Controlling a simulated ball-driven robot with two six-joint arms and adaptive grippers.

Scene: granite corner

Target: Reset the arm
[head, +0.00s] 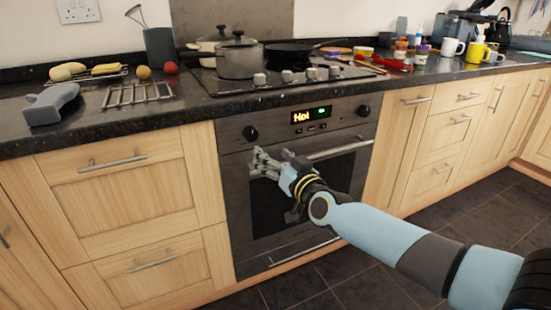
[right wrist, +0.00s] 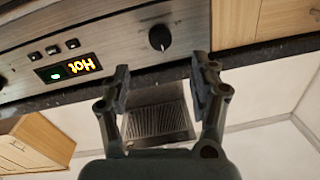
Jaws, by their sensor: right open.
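My right gripper (head: 268,163) is open and empty in front of the upper left part of the oven (head: 305,195). Its two fingers (right wrist: 160,92) also show apart in the right wrist view, with nothing between them. The oven door looks shut, with its handle (head: 338,151) running to the right of the gripper. I cannot tell whether the gripper touches the oven. The display (head: 311,114) reads "Hot", and it appears upside down in the right wrist view (right wrist: 68,69). A knob (right wrist: 160,38) is above the fingers there. My left gripper is in neither view.
A hob (head: 283,79) on the dark worktop carries a pot (head: 240,62) and a pan (head: 287,52). A wire rack (head: 137,93) and a grey object (head: 51,103) lie to the left. Mugs (head: 452,47) stand at the right. The floor (head: 480,225) in front is clear.

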